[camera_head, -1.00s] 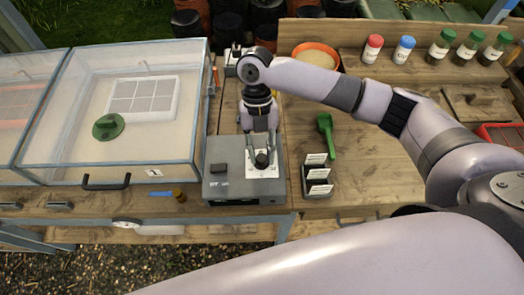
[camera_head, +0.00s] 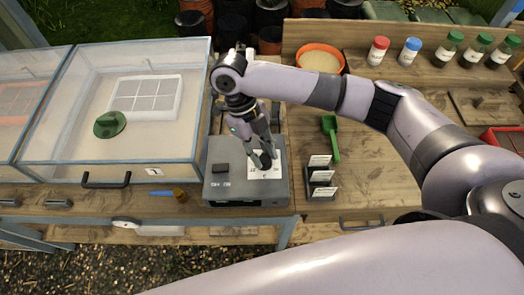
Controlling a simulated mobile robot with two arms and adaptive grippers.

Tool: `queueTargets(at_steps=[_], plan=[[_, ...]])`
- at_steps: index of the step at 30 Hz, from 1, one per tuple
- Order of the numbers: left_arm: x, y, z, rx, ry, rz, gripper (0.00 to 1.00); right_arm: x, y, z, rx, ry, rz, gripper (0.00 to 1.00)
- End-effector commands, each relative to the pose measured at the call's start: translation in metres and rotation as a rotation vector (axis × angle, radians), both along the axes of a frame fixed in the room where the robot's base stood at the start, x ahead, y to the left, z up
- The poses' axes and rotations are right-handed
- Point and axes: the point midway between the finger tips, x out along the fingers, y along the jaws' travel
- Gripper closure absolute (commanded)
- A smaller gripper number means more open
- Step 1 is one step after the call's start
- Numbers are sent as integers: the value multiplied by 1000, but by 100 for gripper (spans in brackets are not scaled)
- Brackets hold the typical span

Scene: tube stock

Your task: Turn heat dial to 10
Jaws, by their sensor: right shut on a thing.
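The grey control box (camera_head: 247,191) stands at the front of the wooden bench, with a white scale plate (camera_head: 273,171) on its top right part. The dark heat dial (camera_head: 264,160) sits on that plate, largely hidden by my gripper. My right gripper (camera_head: 263,158) comes down over the box from above, tilted, and is shut on the dial. A black rocker switch (camera_head: 220,169) is on the box's left part. The scale numbers are too small to read, and I cannot tell where the dial points. My left gripper is not in view.
A clear-lidded propagator (camera_head: 118,112) with a black handle stands close left of the box. A black label holder (camera_head: 321,180) and a green scoop (camera_head: 331,136) are to the right. An orange bowl (camera_head: 320,59) and several capped bottles (camera_head: 410,51) stand farther back.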

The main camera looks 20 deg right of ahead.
Motion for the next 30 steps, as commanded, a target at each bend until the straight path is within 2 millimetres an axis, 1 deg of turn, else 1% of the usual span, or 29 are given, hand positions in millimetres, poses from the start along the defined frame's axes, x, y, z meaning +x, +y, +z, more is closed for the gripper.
queueTargets(at_steps=[16,17,25,30], plan=[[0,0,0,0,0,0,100,0,0,0,0,0,23,100],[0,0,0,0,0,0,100,0,0,0,0,0,23,73],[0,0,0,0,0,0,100,0,0,0,0,0,22,55],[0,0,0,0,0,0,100,0,0,0,0,0,21,55]])
